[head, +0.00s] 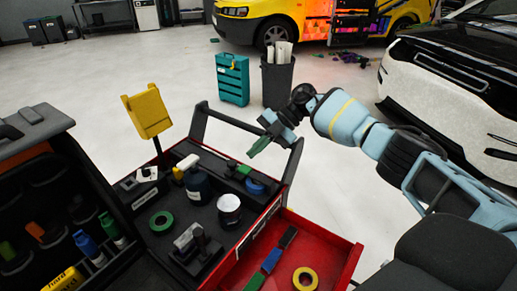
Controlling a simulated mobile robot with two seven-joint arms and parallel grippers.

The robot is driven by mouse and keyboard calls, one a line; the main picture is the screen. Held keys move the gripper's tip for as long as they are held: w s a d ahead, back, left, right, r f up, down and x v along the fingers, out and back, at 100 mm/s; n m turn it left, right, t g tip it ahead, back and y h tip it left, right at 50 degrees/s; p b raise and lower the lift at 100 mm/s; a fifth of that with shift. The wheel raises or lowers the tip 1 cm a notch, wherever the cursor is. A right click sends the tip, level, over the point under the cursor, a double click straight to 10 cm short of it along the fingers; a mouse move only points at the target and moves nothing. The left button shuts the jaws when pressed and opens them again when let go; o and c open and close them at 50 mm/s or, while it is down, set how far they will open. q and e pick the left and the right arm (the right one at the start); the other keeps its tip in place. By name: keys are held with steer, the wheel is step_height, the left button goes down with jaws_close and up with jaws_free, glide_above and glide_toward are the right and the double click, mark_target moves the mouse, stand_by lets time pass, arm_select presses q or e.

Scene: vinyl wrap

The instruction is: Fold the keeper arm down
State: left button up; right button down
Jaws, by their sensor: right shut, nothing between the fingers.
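My right gripper (262,143) hangs above the far right part of the tool cart, near its raised black rail. Its fingers are shut with nothing held between them. My left gripper is out of view. I cannot tell which part is the keeper arm. A small dark stand (197,252) with an upright part and a pale block beside it is on the cart's near side, well apart from my right gripper. A yellow panel (148,112) stands on a thin post at the cart's far left corner.
The red cart's black top (174,222) holds a green tape roll (161,221), a silver-topped can (229,209) and a dark jar (198,187). An open red drawer (323,250) holds a yellow tape roll (305,279). A dark bin (277,82) and teal case (232,80) stand beyond.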

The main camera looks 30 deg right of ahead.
steer(key=r+v, duration=0.1)
steer(key=v, duration=0.8)
steer(key=shift+a+b, duration=0.4)
stand_by(0.5)
steer(key=shift+r, duration=0.1)
